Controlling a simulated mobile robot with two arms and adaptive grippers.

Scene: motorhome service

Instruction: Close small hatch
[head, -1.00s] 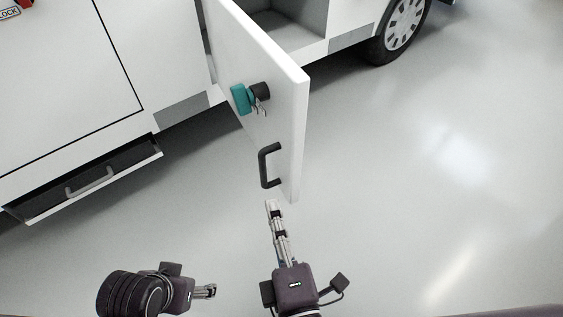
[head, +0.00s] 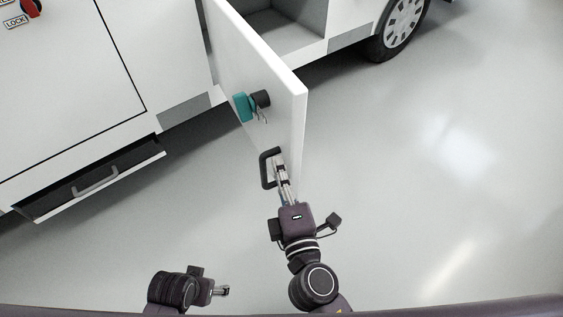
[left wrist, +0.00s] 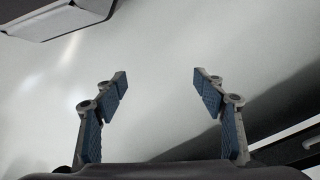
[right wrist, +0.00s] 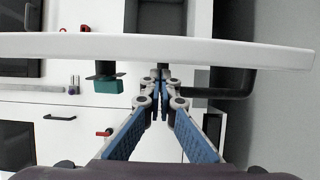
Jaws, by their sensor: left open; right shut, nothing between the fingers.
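The small hatch (head: 283,97) is a white door standing swung open from the vehicle's side. It carries a black bar handle (head: 264,169) and a teal and black lock with keys (head: 247,103). My right gripper (head: 279,158) is shut and empty, its fingertips beside the handle at the hatch face. In the right wrist view the shut fingertips (right wrist: 162,75) point at the hatch edge-on (right wrist: 215,50), with the handle (right wrist: 230,92) just right of them. Whether they touch the hatch or handle I cannot tell. My left gripper (head: 224,291) is open and empty, low over the floor.
An open drawer (head: 95,181) sticks out low at the left of the white vehicle body (head: 70,70). A red rotary switch (head: 31,8) is at the upper left. A wheel (head: 402,25) stands beyond the open compartment (head: 285,32). The floor on the right is clear.

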